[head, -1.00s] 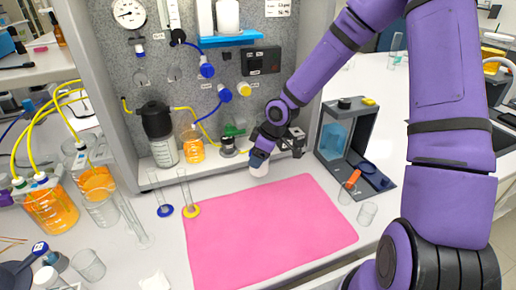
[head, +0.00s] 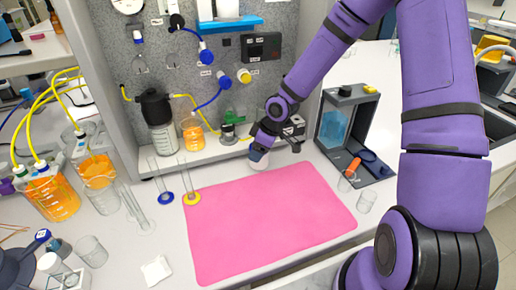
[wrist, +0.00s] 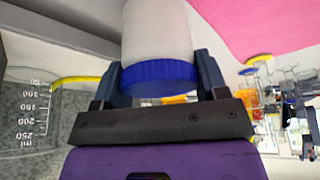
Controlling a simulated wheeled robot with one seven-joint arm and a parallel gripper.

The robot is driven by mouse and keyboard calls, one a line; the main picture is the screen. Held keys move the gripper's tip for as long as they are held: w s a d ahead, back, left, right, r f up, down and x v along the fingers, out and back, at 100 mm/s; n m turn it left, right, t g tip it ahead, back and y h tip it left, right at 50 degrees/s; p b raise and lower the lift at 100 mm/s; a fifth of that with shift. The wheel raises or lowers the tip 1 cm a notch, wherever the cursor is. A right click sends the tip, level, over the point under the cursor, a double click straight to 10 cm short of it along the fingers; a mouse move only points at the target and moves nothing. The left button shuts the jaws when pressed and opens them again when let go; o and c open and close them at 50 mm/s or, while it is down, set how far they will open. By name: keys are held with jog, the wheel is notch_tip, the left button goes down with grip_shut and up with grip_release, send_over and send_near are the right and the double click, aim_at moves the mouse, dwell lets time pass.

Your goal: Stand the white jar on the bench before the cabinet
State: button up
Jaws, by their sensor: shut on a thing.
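The white jar (wrist: 158,30) with a blue lid (wrist: 158,72) is between the two fingers of my gripper (wrist: 158,82) in the wrist view. The fingers are shut on it at the lid. In the head view the jar (head: 259,160) shows below my gripper (head: 262,148), at the back edge of the pink mat, in front of the grey cabinet (head: 330,50). I cannot tell whether its base touches the bench (head: 120,262).
The pink mat (head: 270,225) in front is bare. Two glass cylinders (head: 188,185) stand left of it. A bottle with a black cap (head: 160,130) and an orange one (head: 192,135) stand on the cabinet's ledge. A grey open-fronted box (head: 350,130) and beakers (head: 366,200) are at the right.

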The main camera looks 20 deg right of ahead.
jog(key=shift+f, duration=0.45)
jog(key=o, duration=1)
jog(key=v, duration=1)
jog(key=shift+r, duration=0.35)
jog(key=shift+d, duration=0.15)
jog(key=s+d+r+m+t+h, duration=0.1)
jog(key=s+r+m, duration=0.4)
jog(key=s+r, duration=0.7)
jog(key=s+d+r+m+t+h, duration=0.1)
jog(key=s+r+m, duration=0.5)
jog(key=s+r, duration=0.6)
jog(key=s+d+h, duration=0.1)
jog(key=s, duration=0.2)
jog(key=shift+d+r+t+h, duration=0.3)
jog(key=shift+d+r+h, duration=0.05)
jog(key=shift+r+h, duration=0.05)
